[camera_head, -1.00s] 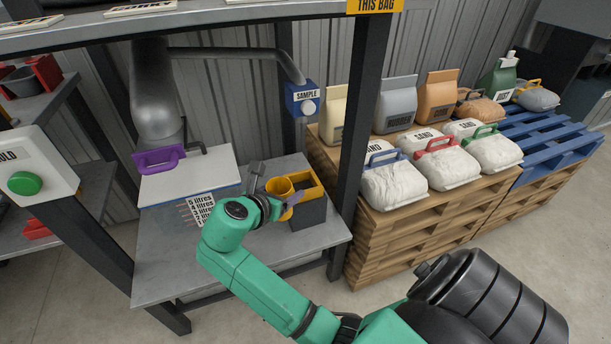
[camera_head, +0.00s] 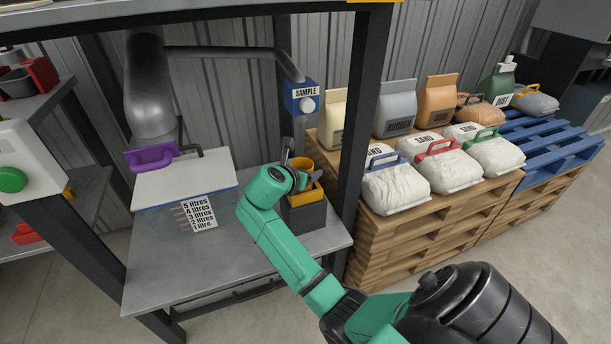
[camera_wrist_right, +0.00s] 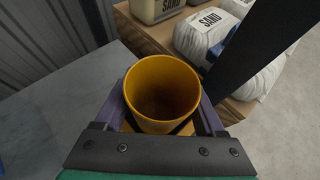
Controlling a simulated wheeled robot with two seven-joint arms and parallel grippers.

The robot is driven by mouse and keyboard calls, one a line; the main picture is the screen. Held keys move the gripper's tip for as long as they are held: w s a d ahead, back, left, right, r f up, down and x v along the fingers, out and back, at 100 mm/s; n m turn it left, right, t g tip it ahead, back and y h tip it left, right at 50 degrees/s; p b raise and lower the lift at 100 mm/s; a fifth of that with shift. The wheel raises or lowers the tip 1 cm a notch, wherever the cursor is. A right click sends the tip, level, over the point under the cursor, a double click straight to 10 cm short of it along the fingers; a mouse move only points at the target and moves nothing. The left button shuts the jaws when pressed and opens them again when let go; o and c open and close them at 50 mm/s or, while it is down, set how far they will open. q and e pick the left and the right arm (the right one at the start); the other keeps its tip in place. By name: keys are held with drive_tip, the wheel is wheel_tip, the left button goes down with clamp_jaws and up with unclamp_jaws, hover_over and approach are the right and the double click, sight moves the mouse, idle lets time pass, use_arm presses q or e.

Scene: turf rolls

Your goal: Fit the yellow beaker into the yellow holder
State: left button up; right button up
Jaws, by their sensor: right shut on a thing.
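The yellow beaker (camera_head: 303,164) is upright, held by my right gripper (camera_head: 303,182) above the yellow holder (camera_head: 308,199). In the right wrist view, the purple fingers (camera_wrist_right: 163,108) are shut on either side of the open, empty-looking beaker (camera_wrist_right: 163,92). The holder is a yellow-topped dark grey box at the right end of the grey bench. My wrist partly covers it in the head view. A little yellow shows under the beaker in the wrist view; I cannot tell whether the beaker's base is inside the holder. My left gripper is not in view.
A blue SAMPLE box (camera_head: 302,97) on a pipe hangs above the holder. A black post (camera_head: 362,110) stands just right of it. The front of the bench (camera_head: 215,262) is clear.

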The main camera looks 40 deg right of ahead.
drive_tip(key=shift+f, duration=0.2)
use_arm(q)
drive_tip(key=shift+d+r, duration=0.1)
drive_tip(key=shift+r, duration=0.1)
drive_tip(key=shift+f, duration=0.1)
use_arm(e)
drive_tip(key=o, duration=1.4)
drive_tip(key=shift+f, duration=0.1)
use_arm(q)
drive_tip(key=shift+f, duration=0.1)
use_arm(e)
drive_tip(key=shift+a+r, duration=0.25)
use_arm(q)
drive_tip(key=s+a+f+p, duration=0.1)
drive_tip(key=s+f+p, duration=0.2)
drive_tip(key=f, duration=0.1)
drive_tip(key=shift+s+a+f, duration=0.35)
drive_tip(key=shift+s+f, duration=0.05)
use_arm(e)
drive_tip(key=v, duration=1.1)
drive_tip(key=shift+s+a+r, duration=0.15)
